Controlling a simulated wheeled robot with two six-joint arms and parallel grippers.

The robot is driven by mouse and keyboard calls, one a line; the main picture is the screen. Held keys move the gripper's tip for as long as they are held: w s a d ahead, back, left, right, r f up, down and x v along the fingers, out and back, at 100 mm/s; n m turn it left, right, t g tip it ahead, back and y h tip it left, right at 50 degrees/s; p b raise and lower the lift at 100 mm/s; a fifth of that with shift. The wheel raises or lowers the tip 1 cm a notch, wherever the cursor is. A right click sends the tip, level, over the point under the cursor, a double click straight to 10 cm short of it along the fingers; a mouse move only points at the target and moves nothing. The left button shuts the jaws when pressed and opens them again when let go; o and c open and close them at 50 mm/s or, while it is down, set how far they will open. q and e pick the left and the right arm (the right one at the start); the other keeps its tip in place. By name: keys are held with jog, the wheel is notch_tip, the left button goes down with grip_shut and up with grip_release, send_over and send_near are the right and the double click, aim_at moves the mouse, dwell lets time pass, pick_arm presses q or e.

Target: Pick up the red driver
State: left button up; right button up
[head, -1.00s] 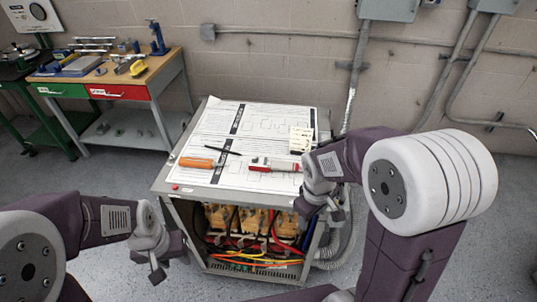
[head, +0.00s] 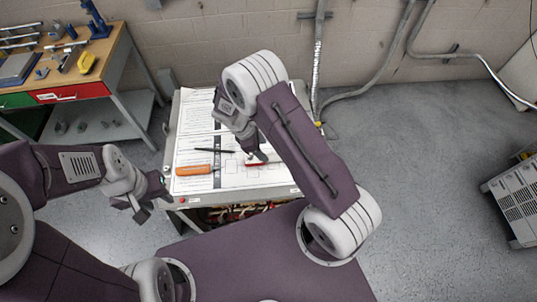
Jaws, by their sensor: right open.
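A tool with a red part (head: 257,163) lies on the paper-covered top of the transformer cabinet (head: 172,123), partly hidden by my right gripper. My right gripper (head: 257,157) is open and points down right at this red tool; whether its fingers straddle or touch it I cannot tell. An orange-handled tool (head: 194,170) lies to the left of it, with a slim black tool (head: 215,151) just behind. My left gripper (head: 140,205) hangs in front of the cabinet's left front corner, apart from the tools. Its finger gap is unclear.
A workbench (head: 118,50) with a red drawer and various tools stands at the back left. Conduits run along the back wall. A grey slatted unit (head: 515,205) stands on the floor at the far right. The floor right of the cabinet is clear.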

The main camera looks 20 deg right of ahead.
aim_at(268, 155)
jog(key=f, duration=0.1)
jog(key=w+f, duration=0.1)
jog(key=f+p, duration=0.1)
jog(key=shift+w+d+f, duration=0.3)
jog(key=shift+w+f, duration=0.05)
jog(key=shift+f, duration=0.05)
jog(key=p+x, duration=0.1)
jog(key=x, duration=0.1)
jog(key=s+p+x, duration=0.1)
jog(key=x, duration=0.1)
jog(key=shift+d+f, duration=0.1)
jog(key=shift+f, duration=0.1)
jog(key=shift+w+f, duration=0.3)
jog(key=shift+s+r, duration=0.1)
jog(key=shift+s, duration=0.05)
grip_shut()
pick_arm(q)
jog(key=r, duration=0.1)
jog(key=w, duration=0.1)
jog(key=r, duration=0.1)
jog(key=shift+w+a+r, duration=0.2)
jog(key=shift+a+r, duration=0.05)
jog(key=shift+r, duration=0.1)
jog(key=shift+w, duration=0.1)
